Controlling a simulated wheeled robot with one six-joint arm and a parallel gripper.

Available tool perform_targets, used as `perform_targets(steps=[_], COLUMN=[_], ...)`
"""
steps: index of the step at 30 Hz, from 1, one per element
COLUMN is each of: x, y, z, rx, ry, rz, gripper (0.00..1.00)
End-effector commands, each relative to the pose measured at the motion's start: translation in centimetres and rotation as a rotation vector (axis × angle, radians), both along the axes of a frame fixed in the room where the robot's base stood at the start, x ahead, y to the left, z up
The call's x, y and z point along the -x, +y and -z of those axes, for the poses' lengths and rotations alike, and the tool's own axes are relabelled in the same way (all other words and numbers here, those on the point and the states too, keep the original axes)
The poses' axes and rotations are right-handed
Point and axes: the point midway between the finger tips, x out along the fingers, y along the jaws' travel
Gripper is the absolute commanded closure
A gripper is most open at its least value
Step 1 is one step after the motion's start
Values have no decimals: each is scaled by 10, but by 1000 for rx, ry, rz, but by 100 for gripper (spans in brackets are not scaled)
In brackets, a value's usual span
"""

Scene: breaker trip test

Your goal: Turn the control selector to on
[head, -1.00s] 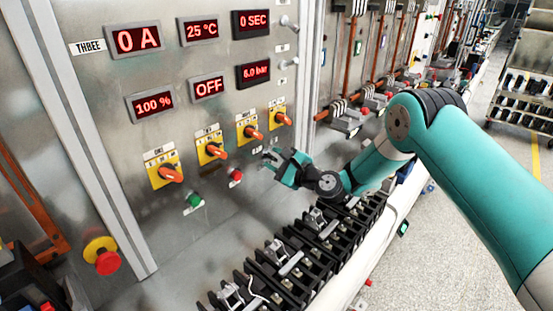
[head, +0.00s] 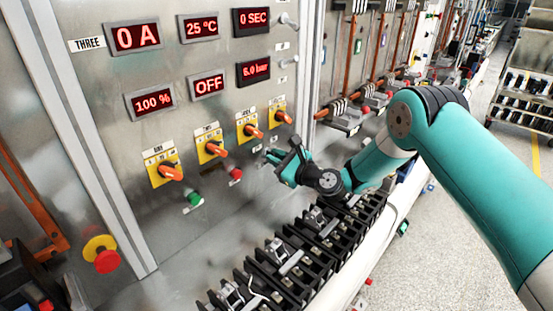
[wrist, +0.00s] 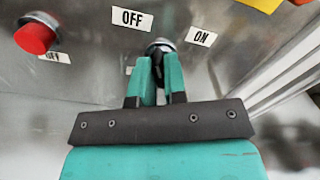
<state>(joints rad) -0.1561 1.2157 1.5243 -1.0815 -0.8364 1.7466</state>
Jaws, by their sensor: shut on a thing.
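The control selector (wrist: 160,46) is a small dark knob with a metal collar on the steel panel. In the wrist view it sits between an OFF label (wrist: 132,17) and an ON label (wrist: 202,37). My gripper (wrist: 160,75) is shut on it, with the teal fingers close together around the knob. In the head view my gripper (head: 272,162) meets the lower right part of the panel, and the selector is hidden there. I cannot tell the exact angle of the knob. A red display (head: 208,86) on the panel reads OFF.
A red button (wrist: 35,38) is left of my gripper, with a green button (head: 195,199) further left. Several orange rotary handles on yellow plates (head: 163,168) line the panel above. Black breaker blocks (head: 290,258) stand below my wrist.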

Motion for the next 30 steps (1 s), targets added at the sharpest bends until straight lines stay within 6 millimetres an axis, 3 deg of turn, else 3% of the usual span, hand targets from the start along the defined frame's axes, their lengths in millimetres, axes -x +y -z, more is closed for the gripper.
perform_targets(steps=[30], x=[-2], y=[-3], z=[0], rx=[-670], ry=[677], rz=[2], gripper=[100])
